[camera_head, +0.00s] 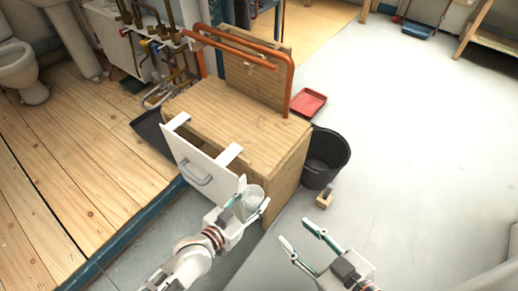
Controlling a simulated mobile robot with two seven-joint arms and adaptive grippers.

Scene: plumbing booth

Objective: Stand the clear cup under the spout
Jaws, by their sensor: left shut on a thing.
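The clear cup (252,198) is between the fingers of my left gripper (254,191), which is shut on it. The cup is held in front of the wooden cabinet (240,125), right of its white front panel (193,162). Part of the cup is hidden by the fingers. Copper pipes run above the cabinet top; the lower one (232,51) ends over it and may be the spout, but I cannot tell for sure. My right gripper (293,229) is open and empty, to the right of the cup.
The white panel with a grey handle stands out from the cabinet front on two white strips. A black bucket (326,158) stands right of the cabinet, with a small wooden block (324,201) nearby. A red tray (308,102) lies behind. The cabinet top is mostly clear.

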